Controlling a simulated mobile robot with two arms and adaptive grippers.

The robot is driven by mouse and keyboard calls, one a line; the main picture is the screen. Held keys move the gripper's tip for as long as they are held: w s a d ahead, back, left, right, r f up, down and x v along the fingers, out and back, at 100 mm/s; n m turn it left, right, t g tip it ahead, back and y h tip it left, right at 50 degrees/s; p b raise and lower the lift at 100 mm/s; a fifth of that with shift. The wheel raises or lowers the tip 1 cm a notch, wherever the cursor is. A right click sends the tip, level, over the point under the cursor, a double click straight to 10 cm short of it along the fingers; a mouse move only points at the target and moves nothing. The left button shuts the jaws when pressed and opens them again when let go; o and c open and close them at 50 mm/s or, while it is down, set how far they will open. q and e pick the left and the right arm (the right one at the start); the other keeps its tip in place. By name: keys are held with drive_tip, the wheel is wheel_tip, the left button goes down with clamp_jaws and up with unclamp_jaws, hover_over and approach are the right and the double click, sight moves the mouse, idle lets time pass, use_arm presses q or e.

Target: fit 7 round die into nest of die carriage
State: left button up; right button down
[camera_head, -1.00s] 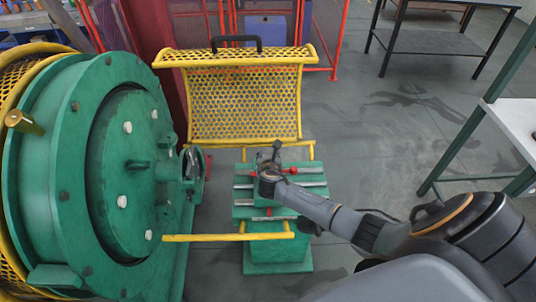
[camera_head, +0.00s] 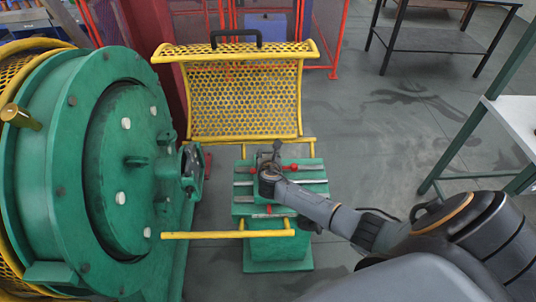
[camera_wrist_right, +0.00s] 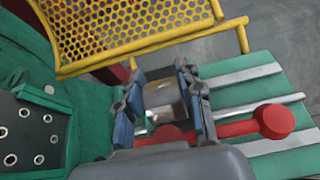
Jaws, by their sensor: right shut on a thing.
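My right gripper (camera_head: 268,163) is over the green die carriage (camera_head: 310,187) in the head view. In the right wrist view, its two blue-padded fingers (camera_wrist_right: 160,105) are closed on a shiny silver piece (camera_wrist_right: 164,98), which looks like the round die. Its underside and the nest below are hidden by the gripper and a red part, so I cannot tell whether it is seated. The carriage has pale metal rails and a red lever with a round knob (camera_wrist_right: 273,121) beside the gripper. My left gripper is not in view.
A large green round strander housing (camera_head: 100,165) stands to the left. A yellow perforated guard (camera_head: 245,95) is raised behind the carriage, and a yellow bar (camera_head: 228,234) runs in front. A white-topped bench (camera_head: 520,125) is at the right. Floor between is clear.

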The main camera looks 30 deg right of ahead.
drive_tip(key=shift+f+b, duration=0.6)
drive_tip(key=shift+f, duration=0.15)
drive_tip(key=shift+r+p, duration=0.2)
drive_tip(key=shift+p, duration=0.1)
drive_tip(key=shift+r+p, duration=1.2)
drive_tip(key=shift+p, duration=0.5)
idle(1.0)
drive_tip(key=shift+f+b, duration=1)
drive_tip(key=shift+f, duration=0.25)
drive_tip(key=c, duration=0.8)
unclamp_jaws()
drive_tip(key=shift+s+f, duration=0.1)
drive_tip(key=v, duration=1.2)
drive_tip(key=shift+a, duration=0.1)
